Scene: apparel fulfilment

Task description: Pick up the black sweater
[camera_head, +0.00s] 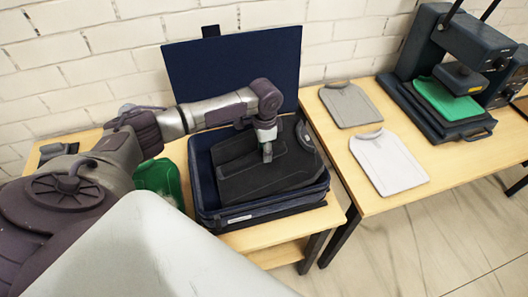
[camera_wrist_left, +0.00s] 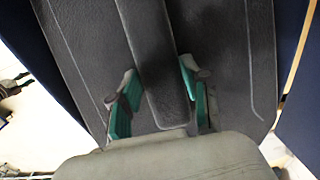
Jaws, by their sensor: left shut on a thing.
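The black sweater (camera_head: 265,172) lies folded flat in the open dark blue suitcase (camera_head: 206,200) in the head view. My left gripper (camera_head: 267,152) is on the sweater and shut on a part of it. In the left wrist view the sweater's dark grey fabric (camera_wrist_left: 90,45) fills most of the picture. A strip of it, like a sleeve, lies between the green-padded fingers of my left gripper (camera_wrist_left: 160,105). I cannot tell whether the sweater is lifted off the suitcase. My right gripper is not in view.
A green garment (camera_head: 160,178) lies left of the suitcase. The suitcase lid (camera_head: 235,65) stands up behind it. On the right table lie a grey folded garment (camera_head: 350,105) and a light one (camera_head: 390,160), beside a dark press (camera_head: 445,50) holding a green garment (camera_head: 445,98).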

